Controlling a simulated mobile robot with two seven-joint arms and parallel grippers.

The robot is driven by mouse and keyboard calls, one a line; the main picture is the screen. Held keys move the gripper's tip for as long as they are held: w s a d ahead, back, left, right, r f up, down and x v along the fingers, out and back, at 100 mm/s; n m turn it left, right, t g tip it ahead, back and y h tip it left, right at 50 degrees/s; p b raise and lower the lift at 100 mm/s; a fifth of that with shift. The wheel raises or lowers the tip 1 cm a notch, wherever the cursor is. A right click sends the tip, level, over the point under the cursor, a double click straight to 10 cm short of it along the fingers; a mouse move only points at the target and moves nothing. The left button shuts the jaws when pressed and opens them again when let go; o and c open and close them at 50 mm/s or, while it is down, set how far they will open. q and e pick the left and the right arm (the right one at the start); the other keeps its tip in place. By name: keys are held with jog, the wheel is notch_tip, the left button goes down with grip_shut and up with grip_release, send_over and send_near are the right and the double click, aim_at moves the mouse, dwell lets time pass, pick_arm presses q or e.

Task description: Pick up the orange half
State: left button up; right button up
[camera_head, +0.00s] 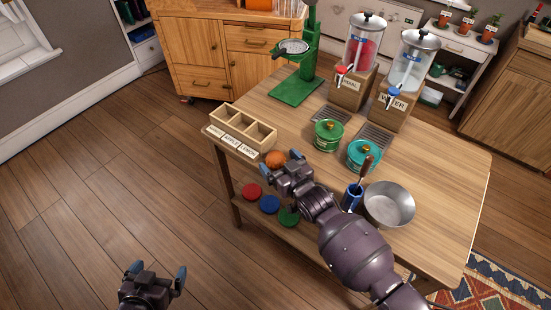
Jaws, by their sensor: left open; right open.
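The orange half (274,159) sits at the near left edge of the wooden table, in front of the wooden tray. Only its rounded orange side shows. My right gripper (283,167) is open right beside it, on its near right side, with the fingers close to it. I cannot tell whether they touch it or reach around it. My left gripper (158,271) is open and empty above the floor, low in the picture and well away from the table.
A wooden compartment tray (242,131) stands behind the orange half. A green press (297,91), green pot (327,135), teal pot (363,155), blue cup (351,197) and metal bowl (389,204) stand on the table (440,165). Two drink dispensers (348,88) are at the back.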

jog(key=shift+w+a, duration=0.2)
jog(key=shift+w, duration=0.1)
pick_arm(q)
jog(key=shift+s, duration=0.1)
jog(key=shift+s, duration=0.1)
pick_arm(e)
jog(key=c, duration=1)
jog(key=shift+c, duration=0.2)
